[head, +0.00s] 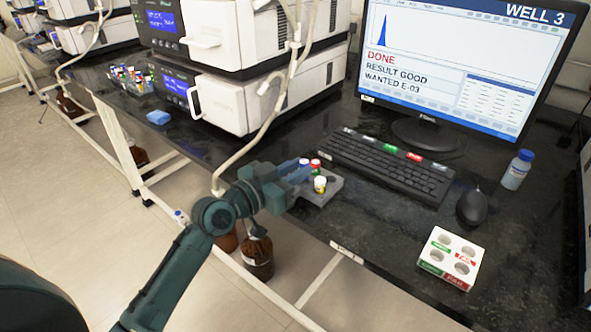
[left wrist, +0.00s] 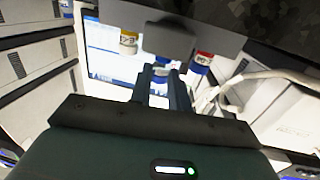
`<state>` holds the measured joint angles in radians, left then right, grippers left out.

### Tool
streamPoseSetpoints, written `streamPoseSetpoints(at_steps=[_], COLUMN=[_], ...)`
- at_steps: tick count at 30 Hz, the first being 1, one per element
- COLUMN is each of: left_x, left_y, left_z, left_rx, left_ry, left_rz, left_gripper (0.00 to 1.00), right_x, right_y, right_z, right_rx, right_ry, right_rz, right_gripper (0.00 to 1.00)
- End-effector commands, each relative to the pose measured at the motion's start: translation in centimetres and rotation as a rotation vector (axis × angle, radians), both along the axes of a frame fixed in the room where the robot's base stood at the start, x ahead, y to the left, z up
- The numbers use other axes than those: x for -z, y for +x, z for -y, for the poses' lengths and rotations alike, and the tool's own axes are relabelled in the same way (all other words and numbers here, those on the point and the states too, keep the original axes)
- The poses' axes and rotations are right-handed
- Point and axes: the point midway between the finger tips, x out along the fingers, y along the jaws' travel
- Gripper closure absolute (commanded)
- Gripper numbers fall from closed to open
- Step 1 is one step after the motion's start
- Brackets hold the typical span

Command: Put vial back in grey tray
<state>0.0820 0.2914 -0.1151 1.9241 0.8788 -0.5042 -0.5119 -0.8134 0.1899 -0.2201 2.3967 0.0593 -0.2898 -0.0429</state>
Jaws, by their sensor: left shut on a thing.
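The grey tray (head: 326,194) sits at the front edge of the black bench, left of the keyboard. My left gripper (head: 300,171) is at the tray's left side, shut on a blue-capped vial (head: 304,162). In the left wrist view, the fingers (left wrist: 163,82) close around this vial (left wrist: 162,61) by the tray (left wrist: 190,40). A red-capped vial (head: 315,163) and a yellow-capped vial (head: 320,184) stand in the tray. The fingers partly hide the held vial, and I cannot tell whether its base is seated in a hole. My right gripper is not in view.
A white rack (head: 462,243) with empty holes and green and red labels stands front right. A keyboard (head: 385,160), mouse (head: 472,207), blue-capped bottle (head: 516,170) and monitor (head: 465,60) are behind. A pale tube (head: 262,130) hangs near my left arm.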

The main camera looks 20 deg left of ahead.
Motion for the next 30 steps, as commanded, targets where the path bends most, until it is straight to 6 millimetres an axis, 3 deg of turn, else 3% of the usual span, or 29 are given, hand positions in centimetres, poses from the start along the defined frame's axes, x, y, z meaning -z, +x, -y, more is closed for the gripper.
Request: streamPoseSetpoints(at_steps=[30], left_x=[1.6], left_y=[0.0], left_z=[0.0], left_rx=[0.000], left_ry=[0.000], left_rz=[0.000], left_gripper=[0.95], right_x=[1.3], right_y=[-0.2], right_z=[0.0], right_rx=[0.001], right_ry=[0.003], right_rz=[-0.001], right_gripper=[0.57])
